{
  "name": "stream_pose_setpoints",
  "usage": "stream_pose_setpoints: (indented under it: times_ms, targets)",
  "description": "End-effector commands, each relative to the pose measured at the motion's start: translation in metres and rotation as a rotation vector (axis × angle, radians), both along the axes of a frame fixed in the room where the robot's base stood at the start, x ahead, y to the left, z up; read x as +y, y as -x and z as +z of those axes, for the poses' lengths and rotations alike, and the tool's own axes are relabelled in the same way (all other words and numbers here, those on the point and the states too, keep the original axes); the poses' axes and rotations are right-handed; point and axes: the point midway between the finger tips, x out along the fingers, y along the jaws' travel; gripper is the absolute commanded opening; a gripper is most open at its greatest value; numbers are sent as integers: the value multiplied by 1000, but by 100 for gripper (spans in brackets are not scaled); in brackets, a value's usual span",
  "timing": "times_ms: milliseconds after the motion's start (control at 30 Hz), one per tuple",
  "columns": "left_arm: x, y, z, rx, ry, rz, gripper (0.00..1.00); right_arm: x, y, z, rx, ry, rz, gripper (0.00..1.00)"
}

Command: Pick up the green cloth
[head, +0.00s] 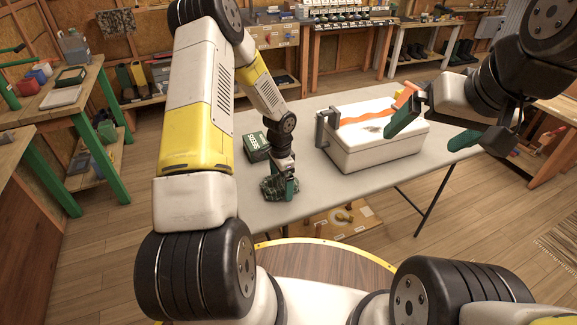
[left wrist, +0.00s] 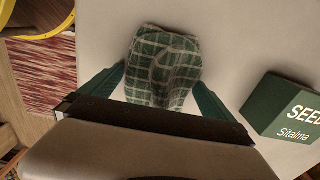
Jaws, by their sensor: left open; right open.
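The green plaid cloth (head: 272,187) lies crumpled on the grey-white table (head: 310,183), near its left front edge. In the left wrist view the cloth (left wrist: 163,66) sits between the two green fingers. My left gripper (head: 283,186) is down at the cloth, with its fingers apart on either side of it; the left wrist view shows them too (left wrist: 160,85). The near part of the cloth is hidden by the gripper body. My right gripper (head: 435,125) is open and empty, raised over the right part of the table beside the white cooler box.
A green seed box (head: 256,147) stands just behind the cloth; its lettering shows in the left wrist view (left wrist: 285,108).

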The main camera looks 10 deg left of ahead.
Motion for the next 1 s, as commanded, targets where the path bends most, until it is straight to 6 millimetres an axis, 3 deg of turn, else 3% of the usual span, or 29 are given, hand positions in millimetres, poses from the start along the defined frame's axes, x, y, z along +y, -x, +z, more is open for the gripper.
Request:
stream_pose_setpoints:
  times_ms: [67,367,733,1000]
  targets:
    - [0,0,0,0,0,0,100,0,0,0,0,0,0,99]
    - [0,0,0,0,0,0,43,0,0,0,0,0,0,99]
    - [0,0,6,-1,0,1,41,0,0,0,0,0,0,99]
    - [0,-1,37,-3,-1,1,41,0,0,0,0,0,0,99]
